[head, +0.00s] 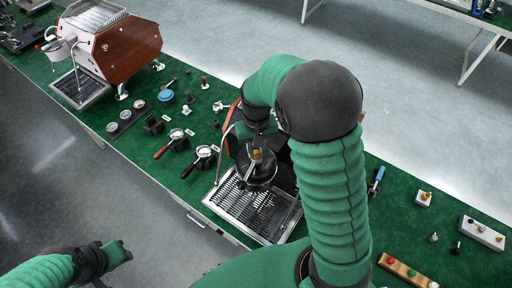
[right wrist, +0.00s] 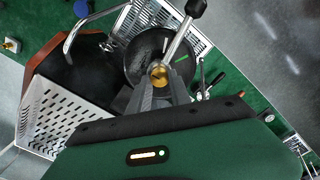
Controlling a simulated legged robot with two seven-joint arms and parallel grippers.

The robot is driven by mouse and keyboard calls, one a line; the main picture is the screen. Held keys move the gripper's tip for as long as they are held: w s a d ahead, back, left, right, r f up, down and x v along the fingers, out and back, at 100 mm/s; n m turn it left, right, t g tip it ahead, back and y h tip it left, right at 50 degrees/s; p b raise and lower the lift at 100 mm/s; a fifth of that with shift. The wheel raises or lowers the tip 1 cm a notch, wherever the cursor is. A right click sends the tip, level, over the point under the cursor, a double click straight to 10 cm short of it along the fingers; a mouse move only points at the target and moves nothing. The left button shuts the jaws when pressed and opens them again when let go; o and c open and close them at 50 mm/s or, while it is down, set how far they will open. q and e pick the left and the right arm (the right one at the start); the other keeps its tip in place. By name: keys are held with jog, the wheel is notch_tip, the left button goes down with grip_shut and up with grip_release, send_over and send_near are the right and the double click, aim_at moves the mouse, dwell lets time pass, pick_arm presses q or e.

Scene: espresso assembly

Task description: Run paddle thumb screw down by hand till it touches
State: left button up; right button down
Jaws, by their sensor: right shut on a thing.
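The brass thumb screw (right wrist: 158,75) sits on top of the espresso machine's round dark group head (right wrist: 143,52). A metal paddle lever with a black knob (right wrist: 196,8) slants up beside it in the right wrist view. My right gripper (right wrist: 160,79) is shut on the thumb screw, which also shows as a small brass spot in the head view (head: 257,155). The screw's lower end is hidden, so any gap beneath it cannot be seen. My left gripper (head: 122,252) is low at the left in the head view, away from the machine; its finger gap is unclear.
The machine's slatted drip tray (head: 255,212) lies in front of the group. Two portafilters (head: 203,157) and several small tools lie on the green mat to the left. A wood-sided machine (head: 130,50) stands farther left. A wooden strip with knobs (head: 405,271) lies at right.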

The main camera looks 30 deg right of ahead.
aim_at(256, 152)
jog(key=shift+s+f, duration=0.15)
jog(key=shift+s, duration=0.05)
jog(key=c, duration=1.5)
grip_release()
jog(key=o, duration=0.3)
jog(key=shift+w, duration=0.15)
jog(key=shift+r, duration=0.2)
notch_tip(256, 152, up, 16)
jog(key=b, duration=0.3)
jog(key=shift+w+r, duration=0.15)
jog(key=shift+r, duration=0.1)
